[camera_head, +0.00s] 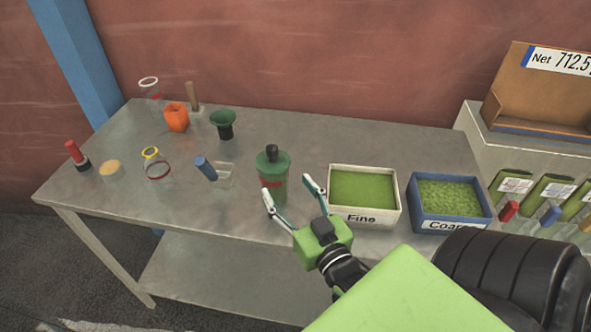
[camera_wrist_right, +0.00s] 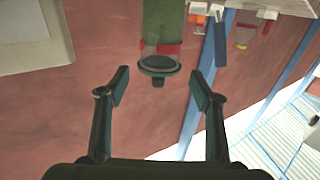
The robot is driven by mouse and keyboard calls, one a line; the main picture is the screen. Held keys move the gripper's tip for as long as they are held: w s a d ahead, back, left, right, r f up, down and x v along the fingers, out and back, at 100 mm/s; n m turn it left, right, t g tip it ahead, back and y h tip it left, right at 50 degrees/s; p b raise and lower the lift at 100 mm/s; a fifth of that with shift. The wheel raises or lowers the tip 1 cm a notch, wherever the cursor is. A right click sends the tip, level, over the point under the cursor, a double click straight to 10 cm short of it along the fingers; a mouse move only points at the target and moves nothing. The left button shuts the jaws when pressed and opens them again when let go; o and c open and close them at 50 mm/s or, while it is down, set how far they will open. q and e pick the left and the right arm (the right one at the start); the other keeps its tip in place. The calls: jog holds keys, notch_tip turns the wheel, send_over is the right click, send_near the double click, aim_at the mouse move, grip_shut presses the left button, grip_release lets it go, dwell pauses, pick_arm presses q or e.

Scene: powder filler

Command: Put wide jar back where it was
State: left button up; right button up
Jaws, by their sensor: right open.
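The wide jar (camera_head: 273,186), which I take to be the jar filled with green powder, stands upright on the table near its front edge. It has a red band, a green lid and a dark knob. My right gripper (camera_head: 287,187) is open at the near side of the jar, with its fingers pointing at it. In the right wrist view the jar (camera_wrist_right: 163,28) shows upside down, just beyond the open fingertips (camera_wrist_right: 160,86) and roughly centred between them; the jaws hold nothing. My left gripper is not in view.
The Fine tray (camera_head: 397,209) is close on the jar's right, with the blue Coarse tray (camera_head: 415,220) beyond. Left are a blue-handled scoop (camera_head: 205,168), a yellow-rimmed jar (camera_head: 157,172) and a green funnel (camera_head: 223,122). A white-rimmed jar (camera_head: 150,84) stands at the back. The table (camera_head: 300,135) is bare behind the jar.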

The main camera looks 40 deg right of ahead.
jog(key=shift+v, duration=1.4)
